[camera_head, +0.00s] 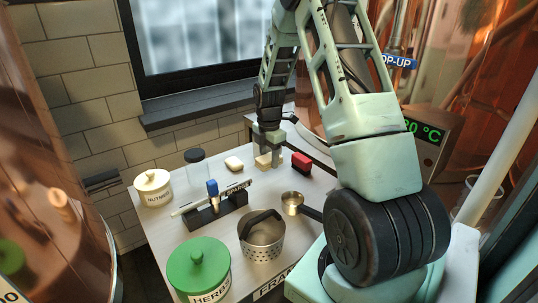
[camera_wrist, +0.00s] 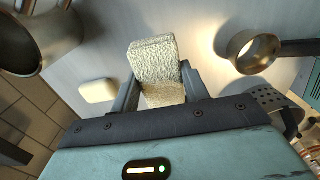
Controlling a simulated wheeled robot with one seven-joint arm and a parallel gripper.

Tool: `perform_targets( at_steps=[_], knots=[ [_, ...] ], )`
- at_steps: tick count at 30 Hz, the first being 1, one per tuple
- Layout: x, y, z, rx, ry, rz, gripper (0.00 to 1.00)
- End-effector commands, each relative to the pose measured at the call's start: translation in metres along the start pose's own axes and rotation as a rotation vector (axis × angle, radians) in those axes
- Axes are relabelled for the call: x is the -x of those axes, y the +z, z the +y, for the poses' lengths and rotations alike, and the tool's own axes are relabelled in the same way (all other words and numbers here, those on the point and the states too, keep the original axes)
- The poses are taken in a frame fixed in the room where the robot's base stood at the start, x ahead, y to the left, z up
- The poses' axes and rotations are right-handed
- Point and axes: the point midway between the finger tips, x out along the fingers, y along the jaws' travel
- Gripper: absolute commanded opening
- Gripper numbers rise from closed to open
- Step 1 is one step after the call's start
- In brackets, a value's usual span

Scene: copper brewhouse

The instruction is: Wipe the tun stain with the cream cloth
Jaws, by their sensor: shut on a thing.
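My gripper (camera_head: 270,147) is over the far part of the pale worktable, pointing down. Its jaws are shut on the cream cloth (camera_head: 263,161), a thick, block-shaped pad. In the wrist view the cloth (camera_wrist: 153,58) has a rough, speckled surface and sits between both fingers. Whether it touches the tabletop is hard to tell. Copper tun surfaces rise at the left (camera_head: 45,150) and at the right behind my arm. I cannot make out a stain on them in these views.
Nearer stand a small metal cup (camera_head: 292,203), a perforated basket (camera_head: 262,236), a green-lidded jar (camera_head: 199,268), a dark rack (camera_head: 216,212), a glass jar (camera_head: 197,165) and a cream canister (camera_head: 153,188).

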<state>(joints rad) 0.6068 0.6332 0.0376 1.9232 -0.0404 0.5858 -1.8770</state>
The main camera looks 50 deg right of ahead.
Motion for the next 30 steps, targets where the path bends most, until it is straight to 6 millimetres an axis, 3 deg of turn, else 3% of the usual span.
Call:
perform_targets(
  at_steps=[30],
  knots=[
    [-0.06,0.0,0.0,0.0,0.0,0.001,0.27]
  ],
)
